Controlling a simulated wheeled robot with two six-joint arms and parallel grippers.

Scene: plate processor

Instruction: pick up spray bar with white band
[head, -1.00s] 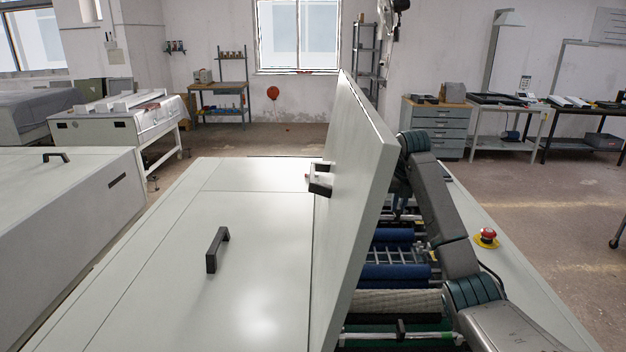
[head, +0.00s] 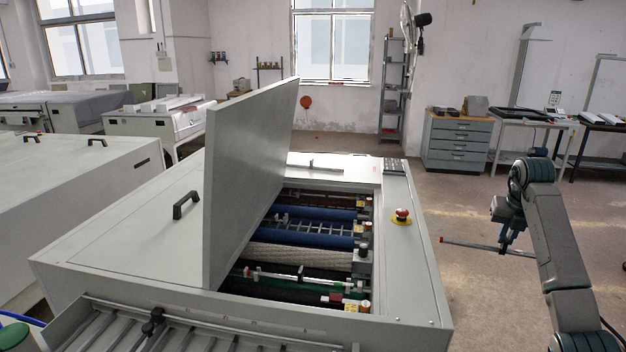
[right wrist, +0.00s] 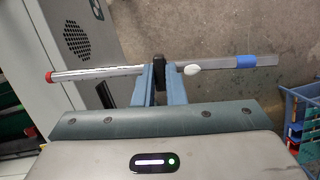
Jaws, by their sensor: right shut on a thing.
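My right gripper (head: 508,235) is off the machine's right side, above the floor. In the right wrist view, its blue fingers (right wrist: 152,82) are shut on the black middle block of a thin spray bar (right wrist: 100,72). That bar has a red end at left, a white oval piece near the middle and a blue band (right wrist: 246,62) toward the right. In the head view the held bar (head: 465,243) sticks out left, red tip first. My left gripper is not in view.
The plate processor (head: 420,270) has its lid (head: 250,165) raised. Blue rollers (head: 310,235) show inside. A red emergency button (head: 402,214) stands on its right edge. A blue crate (right wrist: 300,115) is at the wrist view's right. The floor on the right is open.

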